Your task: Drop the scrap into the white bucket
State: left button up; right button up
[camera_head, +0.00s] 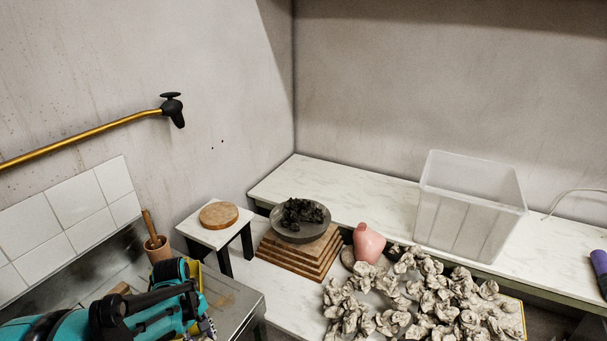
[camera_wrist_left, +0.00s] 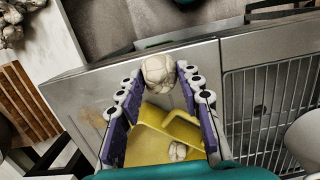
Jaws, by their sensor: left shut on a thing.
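My left gripper (camera_wrist_left: 160,75) is shut on a lump of off-white clay scrap (camera_wrist_left: 158,74), held between its purple-padded fingertips. In the head view my left gripper (camera_head: 205,326) is at the lower left, over the grey metal counter, and the held scrap cannot be made out there. A second small scrap (camera_wrist_left: 178,151) lies at a yellow object (camera_wrist_left: 145,147) beneath the fingers. A pale rounded thing (camera_wrist_left: 305,140), cut off at the right edge of the wrist view, may be the white bucket; I cannot tell.
A metal counter (camera_wrist_left: 85,95) and a drain rack (camera_wrist_left: 270,105) lie below. A translucent bin (camera_head: 470,208) stands on the back bench. Many clay scraps (camera_head: 430,306), a pink vase (camera_head: 368,243) and stacked boards (camera_head: 290,255) fill the middle. A brass faucet (camera_head: 100,128) juts from the left.

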pick_arm(q)
jog(key=d+f+m+y+b, duration=0.1)
jog(key=d+f+m, duration=0.3)
jog(key=d+m, duration=0.4)
jog(key=shift+w+d+m+g+b, duration=0.4)
jog(key=shift+m+b, duration=0.05)
jog(key=shift+m, duration=1.65)
